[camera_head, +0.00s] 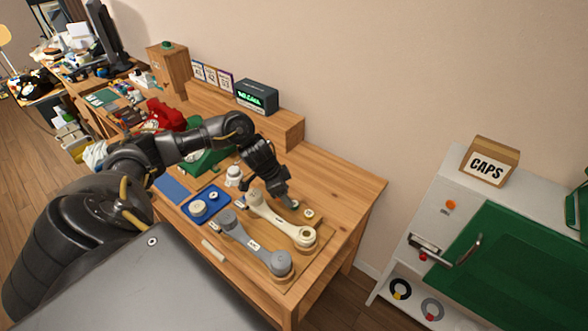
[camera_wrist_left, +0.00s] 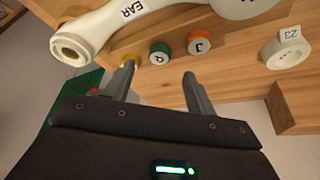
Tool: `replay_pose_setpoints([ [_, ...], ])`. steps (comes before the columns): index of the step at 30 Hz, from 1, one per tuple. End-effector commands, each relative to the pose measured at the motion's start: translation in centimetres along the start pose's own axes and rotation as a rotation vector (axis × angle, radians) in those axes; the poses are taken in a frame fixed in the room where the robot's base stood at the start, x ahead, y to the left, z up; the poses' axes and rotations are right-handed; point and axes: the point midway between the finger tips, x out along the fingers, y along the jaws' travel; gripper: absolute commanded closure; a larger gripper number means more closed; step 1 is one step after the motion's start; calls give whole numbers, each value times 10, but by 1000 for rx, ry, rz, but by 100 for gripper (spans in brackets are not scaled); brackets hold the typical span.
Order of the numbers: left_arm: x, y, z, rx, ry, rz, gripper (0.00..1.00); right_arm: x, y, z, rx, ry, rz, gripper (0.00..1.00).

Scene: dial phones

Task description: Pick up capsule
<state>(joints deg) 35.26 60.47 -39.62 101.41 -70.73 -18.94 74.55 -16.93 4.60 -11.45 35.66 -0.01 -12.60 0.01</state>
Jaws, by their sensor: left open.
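Which one the task means, I cannot tell. My left gripper (camera_wrist_left: 160,84) is open, with nothing between its fingers; the pieces lie just beyond the fingertips. In the head view my left gripper (camera_head: 284,198) points down over the wooden board beside the cream handset (camera_head: 270,211). My right gripper is not in view.
A grey handset (camera_head: 252,241) lies beside the cream one. A white cylinder marked 23 (camera_wrist_left: 288,50) stands to the right in the wrist view. A blue tray (camera_head: 222,191), a green phone (camera_head: 207,162) and a red phone (camera_head: 163,113) are on the table. A CAPS box (camera_head: 489,165) stands apart at right.

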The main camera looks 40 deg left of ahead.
Motion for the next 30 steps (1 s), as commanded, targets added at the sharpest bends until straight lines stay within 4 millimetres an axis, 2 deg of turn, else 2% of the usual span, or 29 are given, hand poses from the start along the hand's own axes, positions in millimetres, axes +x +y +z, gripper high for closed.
replay_pose_setpoints([
  [9, 42, 1, 0, -1, -2, 3, 44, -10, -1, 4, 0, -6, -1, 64],
  [13, 50, 1, 0, 0, -1, 1, 44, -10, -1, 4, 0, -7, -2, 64],
  [19, 50, 1, 0, 1, -1, 0, 44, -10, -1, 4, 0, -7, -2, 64],
  [30, 50, 0, 0, 1, -1, 0, 89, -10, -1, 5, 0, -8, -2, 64],
])
